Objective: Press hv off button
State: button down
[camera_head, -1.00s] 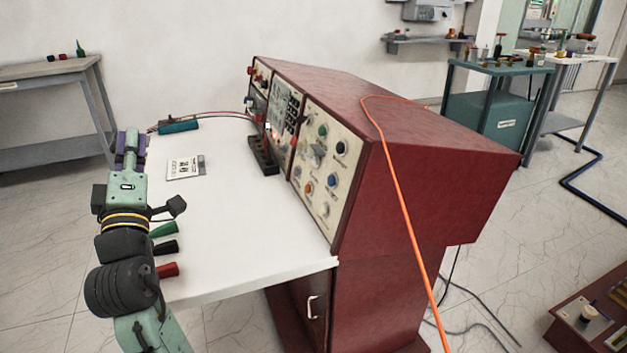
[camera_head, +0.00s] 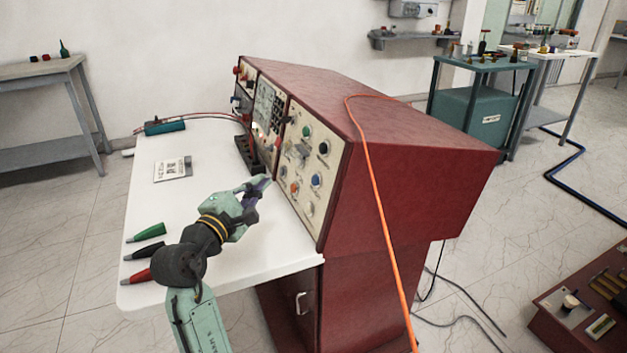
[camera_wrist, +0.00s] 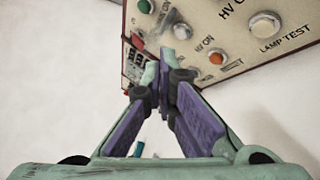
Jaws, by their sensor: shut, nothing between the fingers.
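The control panel (camera_head: 311,165) on the red console's sloping front carries several round buttons. An orange button (camera_head: 294,187) and a blue button (camera_head: 316,180) sit in its lower part. The orange button also shows in the wrist view (camera_wrist: 216,57), near lettering that reads "HV ON". A white button (camera_wrist: 264,25) there sits by "LAMP TEST". Another label starting "HV O" is cut off at the top, so I cannot tell which button is HV off. My gripper (camera_head: 264,184) is shut and empty, left of the panel and apparently short of it. Its fingertips (camera_wrist: 160,68) point toward the panel.
The white tabletop (camera_head: 205,165) lies below my arm. Green, black and red cone-shaped connectors (camera_head: 150,231) lie at its left edge. A paper card (camera_head: 173,169) and a teal device (camera_head: 165,127) lie farther back. An orange cable (camera_head: 377,205) hangs over the console's side.

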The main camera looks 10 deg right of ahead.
aim_at(316, 180)
jog(key=shift+d, duration=0.1)
jog(key=w+d+f, duration=0.2)
jog(key=d, duration=0.6)
jog(key=shift+w+b, duration=0.35)
jog(key=shift+b, duration=0.05)
dwell(1.2)
jog(key=shift+w+d+f+p, duration=0.1)
jog(key=shift+w+d+p, duration=0.05)
jog(key=shift+d+p, duration=0.25)
jog(key=shift+w+d+f+p, duration=0.15)
jog(key=shift+d+p, duration=0.15)
jog(key=shift+d, duration=0.1)
dwell(0.6)
dwell(0.4)
jog(key=shift+s+a+r+p, duration=0.15)
jog(key=shift+a, duration=0.25)
jog(key=shift+s+a+r+p, duration=0.1)
jog(key=shift+s+a+p, duration=0.05)
jog(key=shift+a, duration=0.25)
